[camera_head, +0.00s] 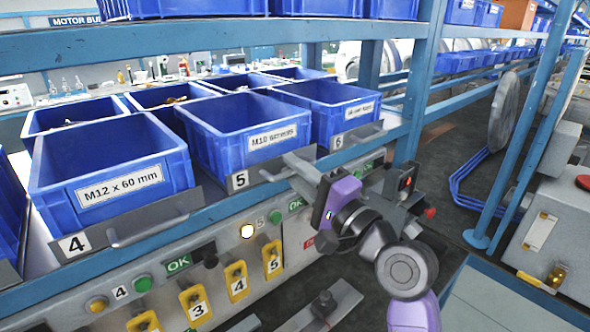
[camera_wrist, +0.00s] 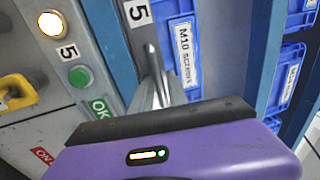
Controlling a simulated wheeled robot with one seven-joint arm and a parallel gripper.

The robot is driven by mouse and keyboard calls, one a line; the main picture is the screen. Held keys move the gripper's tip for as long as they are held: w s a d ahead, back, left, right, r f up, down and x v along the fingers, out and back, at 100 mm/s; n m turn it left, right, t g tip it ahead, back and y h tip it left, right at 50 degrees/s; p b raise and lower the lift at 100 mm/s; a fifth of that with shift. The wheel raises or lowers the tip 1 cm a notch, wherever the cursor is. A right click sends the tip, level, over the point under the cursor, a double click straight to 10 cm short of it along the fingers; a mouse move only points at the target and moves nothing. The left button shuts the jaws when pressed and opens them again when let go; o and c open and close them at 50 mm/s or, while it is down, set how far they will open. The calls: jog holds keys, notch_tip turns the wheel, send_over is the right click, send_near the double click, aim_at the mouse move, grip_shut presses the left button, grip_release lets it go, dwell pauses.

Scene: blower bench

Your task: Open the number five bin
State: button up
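The number five bin (camera_head: 217,139) is a blue open-topped box labelled "M10 screws". It sits on the shelf in line with its neighbours, behind a grey front plate marked 5 (camera_head: 240,180). The wrist view shows the same bin (camera_wrist: 201,22) and its plate (camera_wrist: 137,12). My gripper (camera_head: 293,164), on a purple wrist, is at the right part of that plate, where the bar handle is. Its fingers (camera_wrist: 158,78) show as narrow grey shapes close together in the wrist view. They largely hide the handle, and I cannot tell whether they touch or enclose it.
Bin 4 (camera_head: 110,180) is to the left and bin 6 (camera_head: 345,112) to the right. Below are a lit lamp (camera_head: 247,231), a green button (camera_head: 275,217) and yellow numbered switches (camera_head: 236,282). A blue post (camera_head: 420,80) stands right of bin 6.

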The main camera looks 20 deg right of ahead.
grip_shut()
jog(key=shift+f, duration=0.1)
dwell(1.2)
